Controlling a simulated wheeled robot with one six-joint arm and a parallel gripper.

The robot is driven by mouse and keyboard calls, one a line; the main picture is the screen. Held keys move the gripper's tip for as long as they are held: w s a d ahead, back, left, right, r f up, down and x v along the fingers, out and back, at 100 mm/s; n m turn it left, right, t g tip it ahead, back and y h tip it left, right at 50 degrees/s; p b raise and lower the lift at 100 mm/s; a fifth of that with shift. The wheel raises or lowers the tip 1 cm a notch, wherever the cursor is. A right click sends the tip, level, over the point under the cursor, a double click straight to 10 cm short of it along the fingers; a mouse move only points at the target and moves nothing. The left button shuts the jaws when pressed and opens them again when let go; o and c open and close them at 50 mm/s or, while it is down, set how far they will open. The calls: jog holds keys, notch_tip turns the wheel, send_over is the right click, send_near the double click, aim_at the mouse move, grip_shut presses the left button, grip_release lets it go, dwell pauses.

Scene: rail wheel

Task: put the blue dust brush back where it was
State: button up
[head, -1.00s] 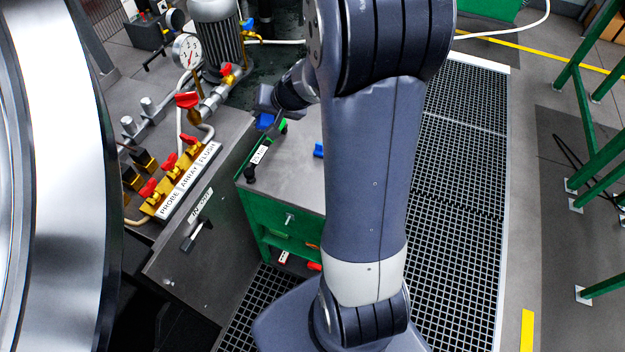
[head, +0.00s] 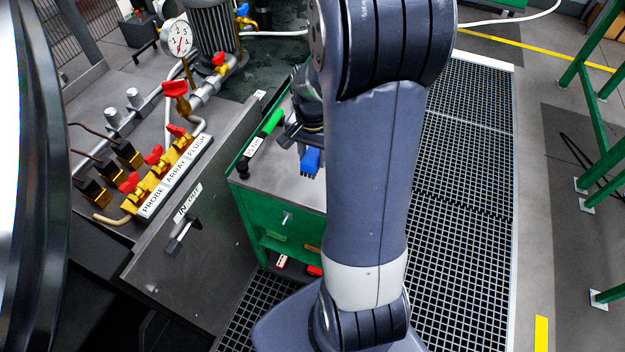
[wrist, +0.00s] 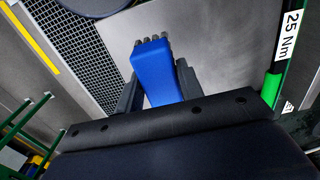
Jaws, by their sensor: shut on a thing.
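The blue dust brush (head: 311,161) is in my gripper (head: 302,143), over the grey top of the green cart (head: 262,182) in the head view. In the wrist view the brush (wrist: 155,72) stands between the two dark fingers of my gripper (wrist: 157,82), which are shut on it. Its short dark bristle tufts point away from the gripper. I cannot tell whether the bristles touch the cart top. My arm hides the right part of the cart top in the head view.
A green-handled torque wrench (head: 264,141) with a "25 Nm" label lies along the cart top's left edge. Left of the cart stands a panel with red-handled brass valves (head: 160,172) and a pressure gauge (head: 177,37). Floor grating (head: 465,190) lies to the right.

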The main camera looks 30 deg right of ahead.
aim_at(312, 153)
notch_tip(312, 153, down, 7)
jog(key=shift+f, duration=0.2)
jog(key=shift+f, duration=0.15)
jog(key=o, duration=0.9)
notch_tip(312, 153, up, 12)
jog(key=shift+r, duration=0.2)
dwell(0.4)
